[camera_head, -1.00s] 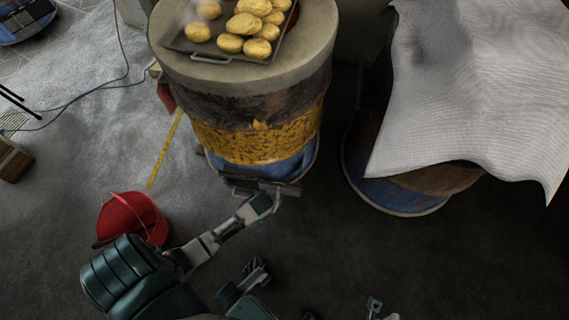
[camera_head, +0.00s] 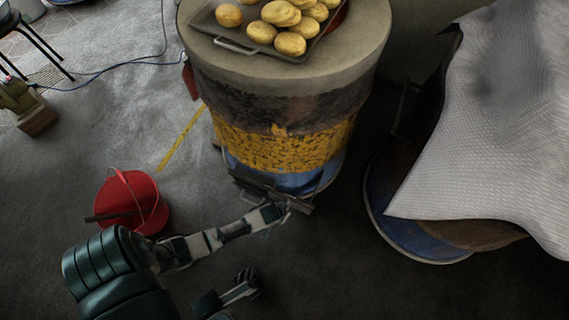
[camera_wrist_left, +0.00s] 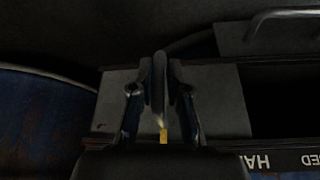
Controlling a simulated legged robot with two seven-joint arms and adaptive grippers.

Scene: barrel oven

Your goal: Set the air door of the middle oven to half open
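The middle oven (camera_head: 280,145) is a barrel with a yellow band and a blue base. Its air door (camera_wrist_left: 215,95) is a grey sliding plate in the left wrist view, with a dark opening to its right. The upright door handle (camera_wrist_left: 158,85) stands between the fingers of my left gripper (camera_wrist_left: 160,95), which look closed up against it. A yellow mark (camera_wrist_left: 163,135) shows just below the handle. A label strip (camera_wrist_left: 285,160) with partly cut-off lettering runs under the opening. In the head view my left gripper (camera_head: 285,205) is at the oven's base.
A tray of bread rolls (camera_head: 235,43) lies on the oven top. A second blue barrel (camera_head: 415,235) under a white cloth (camera_head: 480,140) stands at right. Dark floor (camera_head: 350,285) in front is clear.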

